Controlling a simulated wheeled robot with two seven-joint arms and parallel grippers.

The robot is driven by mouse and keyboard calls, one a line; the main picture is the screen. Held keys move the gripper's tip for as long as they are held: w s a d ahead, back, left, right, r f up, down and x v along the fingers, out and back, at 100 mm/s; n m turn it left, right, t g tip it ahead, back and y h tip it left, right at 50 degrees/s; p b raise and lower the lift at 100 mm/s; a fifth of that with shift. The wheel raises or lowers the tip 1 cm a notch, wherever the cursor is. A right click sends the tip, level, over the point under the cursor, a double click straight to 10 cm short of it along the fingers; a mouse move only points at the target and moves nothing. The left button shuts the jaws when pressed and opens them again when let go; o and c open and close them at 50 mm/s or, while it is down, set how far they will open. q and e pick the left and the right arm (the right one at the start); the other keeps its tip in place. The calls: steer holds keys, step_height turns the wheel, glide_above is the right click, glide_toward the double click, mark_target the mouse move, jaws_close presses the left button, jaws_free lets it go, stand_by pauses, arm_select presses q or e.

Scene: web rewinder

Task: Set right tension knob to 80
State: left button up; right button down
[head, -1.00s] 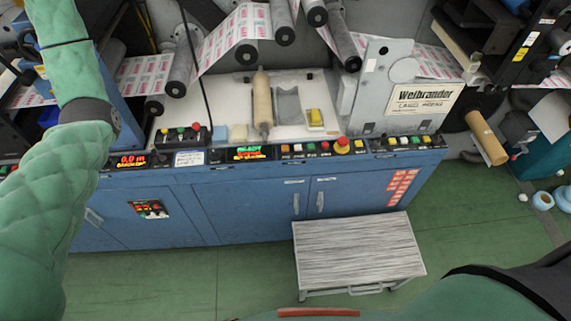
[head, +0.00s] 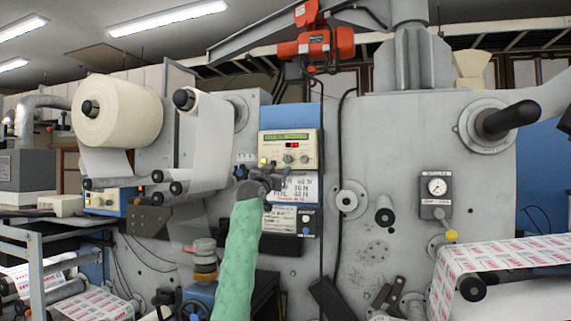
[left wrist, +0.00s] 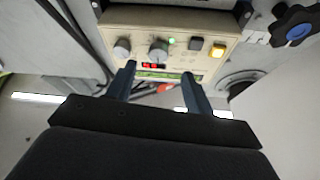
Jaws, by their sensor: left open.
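The cream tension controller (head: 312,147) is on the grey machine face, with a green display and a small red readout; their digits are too small to read. Two grey knobs sit in its lower part, the left knob (head: 288,158) and the right knob (head: 304,159). The left wrist view shows the panel upside down, so the right knob (left wrist: 122,47) is at picture left and the other knob (left wrist: 158,50) is beside it. My left gripper (left wrist: 160,72) is open and empty, its fingers pointing at the panel, apart from the knobs. In the head view my left gripper (head: 264,174) is just below the panel's left part.
A lit yellow button (head: 263,160) is at the panel's left. A handwritten sheet (head: 302,189) with N values hangs below. A black star knob with a blue centre (left wrist: 294,25) stands out near the panel. A black cable (head: 339,190) hangs to the right.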

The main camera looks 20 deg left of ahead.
mark_target(287, 161)
arm_select(q)
steer(key=p+x, duration=0.3)
steer(key=x, duration=0.2)
steer(key=shift+d+r, duration=0.15)
steer(key=shift+r, duration=0.15)
steer(key=shift+p+x, duration=0.65)
steer(key=shift+x, duration=0.2)
steer(key=shift+f, duration=0.25)
arm_select(e)
steer(key=s+r, duration=0.3)
steer(key=shift+d+r, duration=0.3)
steer(key=shift+r, duration=0.05)
arm_select(q)
steer(key=shift+w, duration=0.1)
steer(key=shift+c, duration=0.2)
steer(key=c, duration=0.9)
steer(key=shift+c, duration=0.2)
arm_select(e)
steer(key=shift+f, duration=0.1)
